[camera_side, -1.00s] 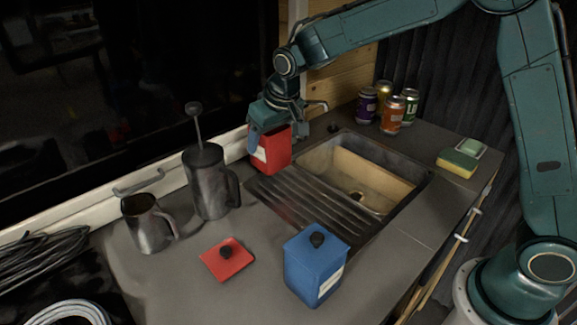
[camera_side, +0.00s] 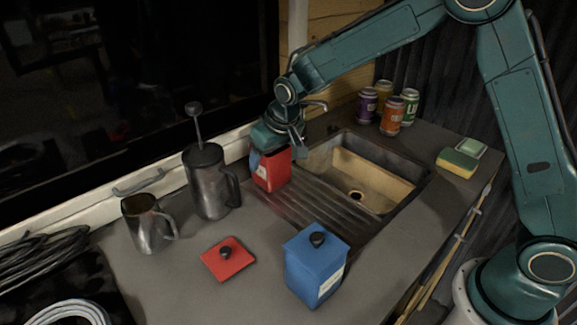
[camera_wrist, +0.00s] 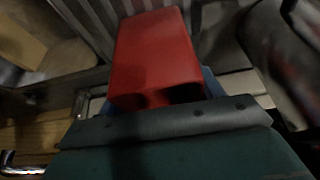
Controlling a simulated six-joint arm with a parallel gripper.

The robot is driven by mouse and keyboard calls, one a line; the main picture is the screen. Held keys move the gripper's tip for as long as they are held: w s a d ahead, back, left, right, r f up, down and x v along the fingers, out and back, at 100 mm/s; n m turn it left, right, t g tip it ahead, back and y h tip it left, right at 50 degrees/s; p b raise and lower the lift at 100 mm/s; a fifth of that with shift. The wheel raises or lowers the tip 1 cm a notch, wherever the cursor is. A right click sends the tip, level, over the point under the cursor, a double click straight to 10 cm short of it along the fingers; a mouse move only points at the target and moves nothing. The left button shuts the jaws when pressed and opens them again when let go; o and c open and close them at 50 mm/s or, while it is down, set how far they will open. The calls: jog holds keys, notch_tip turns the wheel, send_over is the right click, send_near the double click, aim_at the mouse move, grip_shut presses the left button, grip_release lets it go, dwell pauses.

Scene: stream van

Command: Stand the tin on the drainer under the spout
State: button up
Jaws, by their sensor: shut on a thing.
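The red tin (camera_side: 272,170), with a pale label on its left side, is upright in my gripper (camera_side: 274,148). My gripper is shut on its upper part from above. The tin is at the back-left end of the ridged drainer (camera_side: 310,208); I cannot tell whether its base touches the ridges. The tap spout (camera_side: 316,104) is behind and to the right of the tin, partly hidden by my gripper. In the wrist view the tin (camera_wrist: 155,55) shows its open, dark mouth towards me, with drainer ridges (camera_wrist: 92,22) beyond it.
The sink basin (camera_side: 372,178) is right of the drainer. A dark plunger pot (camera_side: 208,185) stands close left of the tin, with a metal jug (camera_side: 147,225) beyond. A red lid (camera_side: 228,259) and lidded blue tin (camera_side: 316,268) are in front. Several cans (camera_side: 393,116) stand behind the sink.

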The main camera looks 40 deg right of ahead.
jog(key=o, duration=1.2)
jog(key=shift+f, duration=0.15)
jog(key=v, duration=1.1)
jog(key=shift+r, duration=0.2)
jog(key=shift+s+r, duration=0.25)
jog(key=shift+r, duration=0.2)
jog(key=shift+s, duration=0.1)
